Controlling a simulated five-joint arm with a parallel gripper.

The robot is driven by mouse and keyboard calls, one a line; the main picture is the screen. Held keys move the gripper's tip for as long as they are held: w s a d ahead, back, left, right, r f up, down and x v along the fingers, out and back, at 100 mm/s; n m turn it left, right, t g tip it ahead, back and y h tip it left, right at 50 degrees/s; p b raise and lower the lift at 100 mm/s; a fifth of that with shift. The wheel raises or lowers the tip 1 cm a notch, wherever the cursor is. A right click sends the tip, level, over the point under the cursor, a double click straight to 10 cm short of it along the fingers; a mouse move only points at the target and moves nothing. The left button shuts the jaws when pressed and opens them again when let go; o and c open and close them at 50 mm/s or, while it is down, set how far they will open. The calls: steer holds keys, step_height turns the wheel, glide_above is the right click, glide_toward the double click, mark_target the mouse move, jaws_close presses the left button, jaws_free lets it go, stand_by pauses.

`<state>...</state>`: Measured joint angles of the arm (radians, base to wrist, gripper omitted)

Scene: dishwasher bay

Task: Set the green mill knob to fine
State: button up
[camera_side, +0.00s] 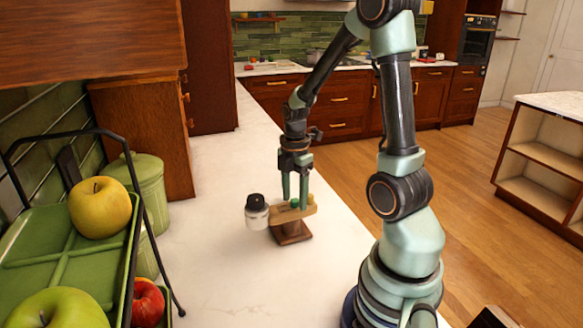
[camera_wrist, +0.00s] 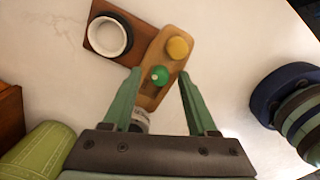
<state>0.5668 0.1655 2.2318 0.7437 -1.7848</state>
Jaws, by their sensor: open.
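The green mill knob (camera_wrist: 160,75) is a round knob with a small pale mark on top, set on a light wooden board (camera_wrist: 152,95). My gripper (camera_wrist: 160,72) is open, with one finger on each side of the green knob and gaps showing between. In the side view the fingers (camera_side: 295,199) point down at the board, and the green knob (camera_side: 294,203) shows between them. The board stands on a dark wooden base (camera_side: 291,233). No fine or coarse marking is legible.
A white jar with a black cap (camera_side: 257,212) stands close left of the board. A green canister (camera_side: 142,190) and a fruit rack (camera_side: 60,232) are left.

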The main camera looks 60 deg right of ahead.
jaws_close()
